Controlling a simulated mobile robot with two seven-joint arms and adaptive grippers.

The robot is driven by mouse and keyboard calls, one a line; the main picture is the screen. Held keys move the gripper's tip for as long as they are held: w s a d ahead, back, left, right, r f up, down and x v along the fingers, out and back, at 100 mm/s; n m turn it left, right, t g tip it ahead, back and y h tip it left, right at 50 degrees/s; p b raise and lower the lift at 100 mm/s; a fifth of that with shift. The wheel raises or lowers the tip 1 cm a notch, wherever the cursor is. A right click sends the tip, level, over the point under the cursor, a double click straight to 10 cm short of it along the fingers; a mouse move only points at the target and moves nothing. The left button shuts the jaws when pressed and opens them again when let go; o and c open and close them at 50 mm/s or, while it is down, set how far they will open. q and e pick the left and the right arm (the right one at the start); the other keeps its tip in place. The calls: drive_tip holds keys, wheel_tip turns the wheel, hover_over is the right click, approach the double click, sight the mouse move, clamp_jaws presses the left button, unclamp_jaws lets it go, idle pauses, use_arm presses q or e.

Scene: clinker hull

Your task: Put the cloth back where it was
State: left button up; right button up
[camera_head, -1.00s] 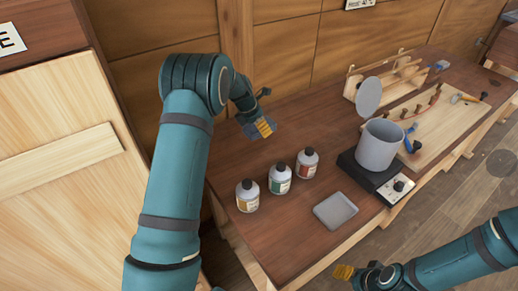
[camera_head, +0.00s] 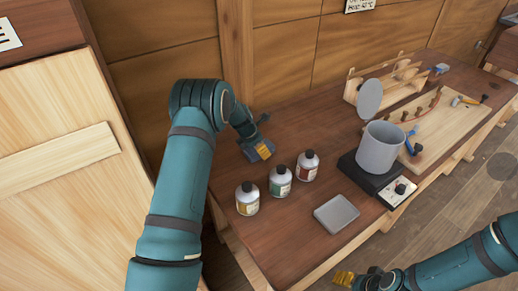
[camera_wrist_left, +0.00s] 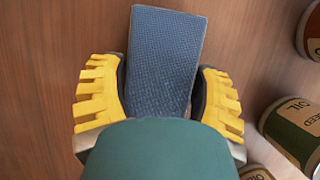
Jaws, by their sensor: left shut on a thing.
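The cloth (camera_wrist_left: 165,60) is a folded blue-grey rectangle with a woven texture. In the left wrist view it lies between the yellow fingers of my left gripper (camera_wrist_left: 160,95), which is shut on it. In the head view my left gripper (camera_head: 263,150) is low at the back left of the bench, behind the bottles. The cloth is hard to separate from the gripper there, and I cannot tell whether it touches the wood. My right gripper (camera_head: 343,278) is at the bottom edge, away from the cloth; its jaw opening is unclear.
On the bench (camera_head: 300,118) stand an amber-labelled bottle (camera_head: 247,198), a green-labelled bottle (camera_head: 280,181) and a red-labelled bottle (camera_head: 307,166). A grey tray (camera_head: 336,213) lies in front. A grey pot (camera_head: 380,147) sits on a black heater (camera_head: 363,176). Bare wood lies behind the bottles.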

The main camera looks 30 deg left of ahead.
use_arm(q)
drive_tip(key=shift+f, duration=0.15)
drive_tip(key=o, duration=1.1)
drive_tip(key=shift+o, duration=0.2)
drive_tip(key=shift+r, duration=0.25)
drive_tip(key=p+v, duration=0.1)
drive_tip(key=v, duration=1)
drive_tip(key=shift+s+a+r, duration=0.15)
drive_tip(key=shift+r, duration=0.2)
